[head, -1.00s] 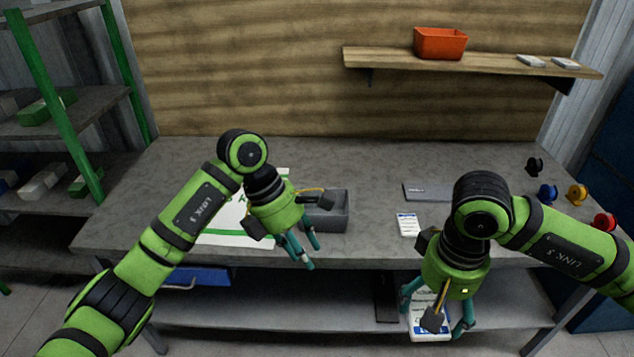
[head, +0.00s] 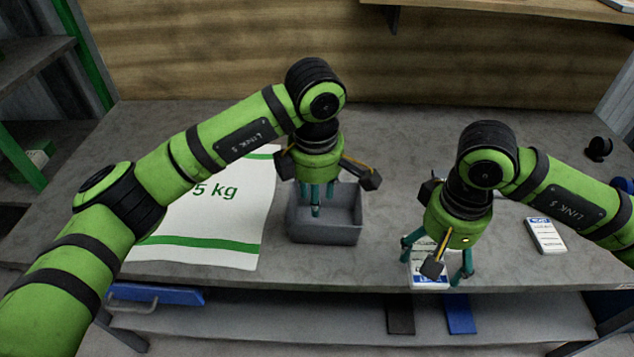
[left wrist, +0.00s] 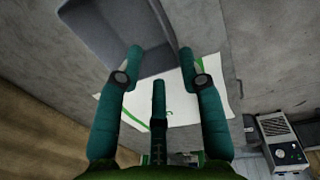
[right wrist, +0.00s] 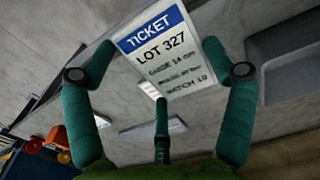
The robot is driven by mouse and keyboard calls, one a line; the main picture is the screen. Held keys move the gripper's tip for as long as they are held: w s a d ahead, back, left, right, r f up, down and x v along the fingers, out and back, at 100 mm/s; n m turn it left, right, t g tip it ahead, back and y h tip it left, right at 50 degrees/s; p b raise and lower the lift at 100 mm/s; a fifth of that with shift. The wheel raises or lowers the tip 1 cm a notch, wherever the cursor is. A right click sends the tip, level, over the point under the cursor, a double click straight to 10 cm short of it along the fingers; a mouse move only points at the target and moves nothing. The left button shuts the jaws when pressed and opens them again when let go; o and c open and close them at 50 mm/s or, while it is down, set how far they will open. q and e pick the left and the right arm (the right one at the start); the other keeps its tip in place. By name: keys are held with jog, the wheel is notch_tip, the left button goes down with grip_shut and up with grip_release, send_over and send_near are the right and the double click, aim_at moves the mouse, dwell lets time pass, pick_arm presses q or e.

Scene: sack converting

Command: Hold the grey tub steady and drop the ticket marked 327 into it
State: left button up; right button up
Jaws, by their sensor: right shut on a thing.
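The grey tub (head: 325,233) stands upright on the bench, right of a white printed sack. My left gripper (head: 318,205) points down at the tub's far left part; its fingers are apart. In the left wrist view the tub (left wrist: 105,35) lies at the fingertips (left wrist: 161,52); I cannot tell whether they touch its wall. My right gripper (head: 436,265) is shut on a white ticket with a blue band (head: 430,277), near the bench's front edge. The right wrist view shows "LOT 327" on this ticket (right wrist: 162,60) between the fingers.
The white sack (head: 205,240) lies flat left of the tub. Another white ticket (head: 545,235) lies on the bench right of my right gripper. A black spool (head: 598,148) stands at the far right. Bare bench lies between tub and right gripper.

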aim_at(317, 226)
jog(key=shift+s+r, duration=0.15)
jog(key=shift+r, duration=0.15)
pick_arm(q)
notch_tip(317, 226, down, 10)
jog(key=p, duration=0.3)
jog(key=shift+w, duration=0.15)
pick_arm(e)
notch_tip(317, 226, up, 3)
jog(key=shift+s+f, duration=0.1)
jog(key=shift+f, duration=0.1)
pick_arm(q)
jog(key=shift+w+f, duration=0.1)
jog(key=shift+f, duration=0.65)
grip_shut()
jog(key=shift+c, duration=0.2)
grip_release()
